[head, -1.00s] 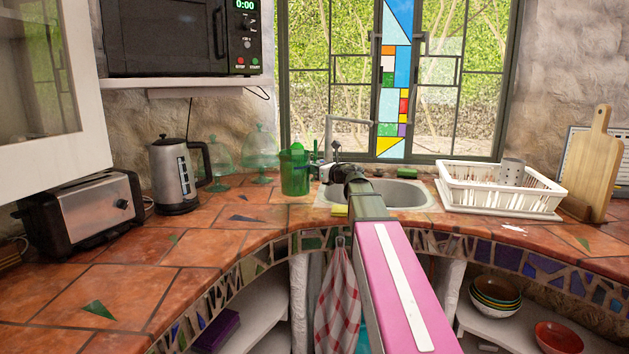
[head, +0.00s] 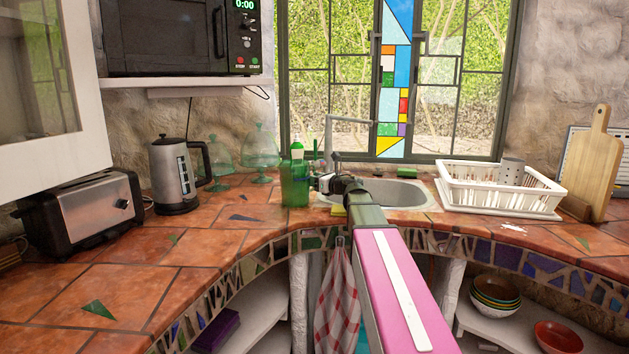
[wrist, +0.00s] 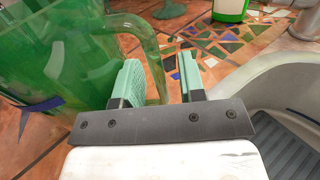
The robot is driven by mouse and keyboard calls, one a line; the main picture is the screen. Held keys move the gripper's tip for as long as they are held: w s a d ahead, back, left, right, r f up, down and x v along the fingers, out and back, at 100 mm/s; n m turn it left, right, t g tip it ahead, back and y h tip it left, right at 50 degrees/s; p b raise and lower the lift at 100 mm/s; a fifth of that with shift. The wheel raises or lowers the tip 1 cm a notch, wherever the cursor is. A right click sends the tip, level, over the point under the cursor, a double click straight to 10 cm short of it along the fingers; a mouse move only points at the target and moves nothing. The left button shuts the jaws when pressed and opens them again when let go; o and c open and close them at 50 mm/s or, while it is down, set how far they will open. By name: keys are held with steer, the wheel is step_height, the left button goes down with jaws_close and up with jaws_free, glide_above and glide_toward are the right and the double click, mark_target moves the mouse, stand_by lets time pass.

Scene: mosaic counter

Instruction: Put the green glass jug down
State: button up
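The green glass jug (head: 294,186) stands upright on the tiled counter, left of the sink, and its base appears to rest on the tiles. In the wrist view the jug (wrist: 55,55) fills the left side, with its curved handle (wrist: 152,50) toward me. My gripper (wrist: 160,82) is open. Its two green-padded fingers stand apart on either side of the handle, with a clear gap to the right finger. In the head view my gripper (head: 318,183) is at the jug's right side, mostly hidden by my arm.
The sink (head: 400,194) lies just right of the jug. A green soap bottle (head: 297,150) is behind it. Glass cake stands (head: 261,155) and a kettle (head: 176,177) are to the left. A white dish rack (head: 500,190) is at the right. The front-left counter is clear.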

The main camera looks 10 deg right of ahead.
steer(key=shift+r, duration=0.1)
steer(key=shift+s+d, duration=0.15)
steer(key=shift+s, duration=0.1)
steer(key=v, duration=1.1)
steer(key=shift+s+d, duration=0.15)
steer(key=shift+d, duration=0.05)
